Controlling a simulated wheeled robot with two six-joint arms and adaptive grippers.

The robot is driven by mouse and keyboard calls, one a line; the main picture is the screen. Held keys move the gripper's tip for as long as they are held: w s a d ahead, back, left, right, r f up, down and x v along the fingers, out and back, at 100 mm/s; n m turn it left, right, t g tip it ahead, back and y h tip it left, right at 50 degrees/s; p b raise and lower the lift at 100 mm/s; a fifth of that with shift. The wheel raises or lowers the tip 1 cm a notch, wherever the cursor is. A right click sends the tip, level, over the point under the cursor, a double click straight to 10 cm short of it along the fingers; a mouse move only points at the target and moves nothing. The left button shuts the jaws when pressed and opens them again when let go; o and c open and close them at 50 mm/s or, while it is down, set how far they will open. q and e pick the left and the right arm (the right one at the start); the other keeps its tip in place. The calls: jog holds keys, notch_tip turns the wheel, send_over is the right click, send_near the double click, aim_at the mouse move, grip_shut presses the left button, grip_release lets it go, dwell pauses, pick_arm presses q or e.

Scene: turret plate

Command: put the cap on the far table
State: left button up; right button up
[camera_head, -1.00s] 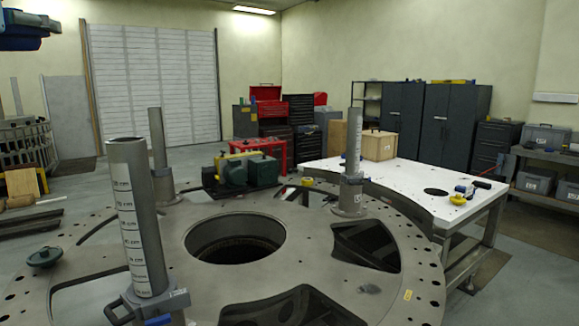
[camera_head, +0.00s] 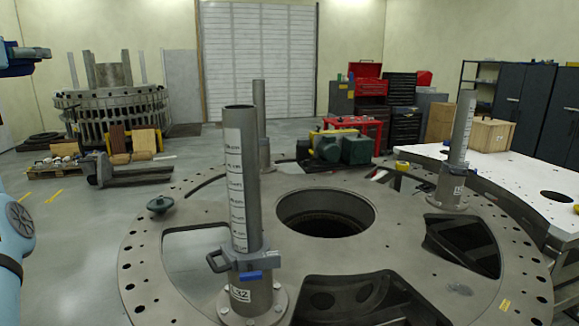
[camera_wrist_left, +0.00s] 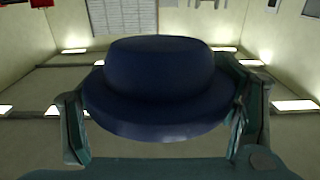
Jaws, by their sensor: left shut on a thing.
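The dark blue, round, brimmed cap (camera_wrist_left: 160,85) fills the middle of the left wrist view. My left gripper (camera_wrist_left: 160,115) is shut on it, with a finger on each side. In the head view, my left gripper (camera_head: 25,60) shows only partly at the upper left edge, raised above the floor. A white-topped table (camera_head: 500,172) stands at the right, beyond the turret plate and partly cut off by the frame. My right gripper is not in view.
The round turret plate (camera_head: 345,257) with upright posts (camera_head: 242,180) fills the foreground. A green machine (camera_head: 345,148) and red cart (camera_head: 355,125) stand behind it. A wooden box (camera_head: 491,134) sits on the white table. Open floor (camera_head: 90,250) lies at the left.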

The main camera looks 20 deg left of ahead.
pick_arm(q)
jog(key=shift+s+a+f+y, duration=0.3)
jog(key=shift+s+a+f, duration=0.1)
jog(key=shift+s+a, duration=0.4)
jog(key=shift+s+a+f+n, duration=0.1)
jog(key=shift+f+n, duration=0.1)
jog(key=shift+n, duration=0.1)
jog(key=w+d+f+m+t+h, duration=0.1)
jog(key=w+d+f, duration=0.65)
jog(key=w, duration=0.25)
jog(key=w+d+f+m+t+h, duration=0.1)
jog(key=w+d+f+h, duration=0.1)
jog(key=w+d+f, duration=0.6)
jog(key=w+d+f+m+t+h, duration=0.25)
jog(key=d+f+m+h, duration=0.35)
jog(key=d+f, duration=0.9)
jog(key=s+d+f+m+g+h, duration=0.2)
jog(key=s+d+f+m+h, duration=0.1)
jog(key=s+d+f+h, duration=0.3)
jog(key=s+d+f+m+g+h, duration=0.2)
jog(key=s+d+f+m+h, duration=0.2)
jog(key=s+d+f+h, duration=0.3)
jog(key=s+d+f, duration=0.3)
jog(key=s+d, duration=0.4)
jog(key=d, duration=0.3)
jog(key=shift+s+d, duration=0.3)
jog(key=shift+d, duration=0.05)
